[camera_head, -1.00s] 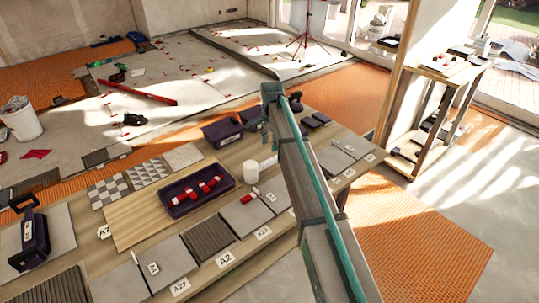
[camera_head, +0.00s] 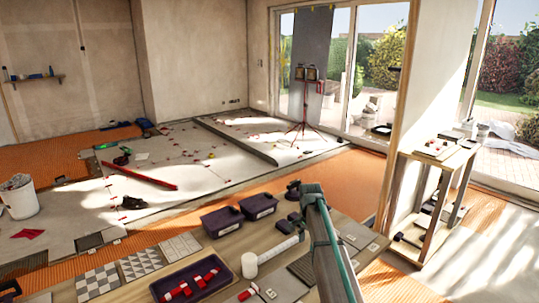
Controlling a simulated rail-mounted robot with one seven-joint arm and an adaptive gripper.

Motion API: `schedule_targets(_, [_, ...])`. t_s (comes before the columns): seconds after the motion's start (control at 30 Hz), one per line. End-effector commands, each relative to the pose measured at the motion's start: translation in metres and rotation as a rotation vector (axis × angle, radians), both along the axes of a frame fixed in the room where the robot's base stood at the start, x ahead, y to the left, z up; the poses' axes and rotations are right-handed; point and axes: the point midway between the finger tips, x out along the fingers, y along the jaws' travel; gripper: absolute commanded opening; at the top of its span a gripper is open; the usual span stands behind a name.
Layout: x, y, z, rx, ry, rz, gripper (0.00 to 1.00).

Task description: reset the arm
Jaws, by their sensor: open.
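My arm rises from the bottom edge in the head view, right of centre. Its grey and teal upper end stands over the workbench (camera_head: 222,248), and my gripper (camera_head: 297,222) hangs at that end, small and partly merged with dark items behind it. It appears open, and I see nothing held in it. The arm hides part of the bench's right side.
On the bench are two purple bins (camera_head: 222,221), a purple tray (camera_head: 191,281) with red-and-white pieces, a white cylinder (camera_head: 250,265) and tile samples (camera_head: 97,281). A wooden shelf (camera_head: 433,157) stands right. A red tripod (camera_head: 303,128) stands far back.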

Motion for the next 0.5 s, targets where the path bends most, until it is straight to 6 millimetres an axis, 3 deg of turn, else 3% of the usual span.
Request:
schedule_targets(0.03, [-0.015,-0.037,-0.009,-0.013,-0.003,-0.007,0.49])
schedule_targets(0.2, [-0.046,-0.13,-0.035,-0.055,-0.02,0.001,0.49])
schedule_targets(0.4, [-0.09,-0.203,-0.067,-0.092,-0.015,0.025,0.49])
schedule_targets(0.5, [-0.117,-0.213,-0.097,-0.094,0.008,0.064,0.49])
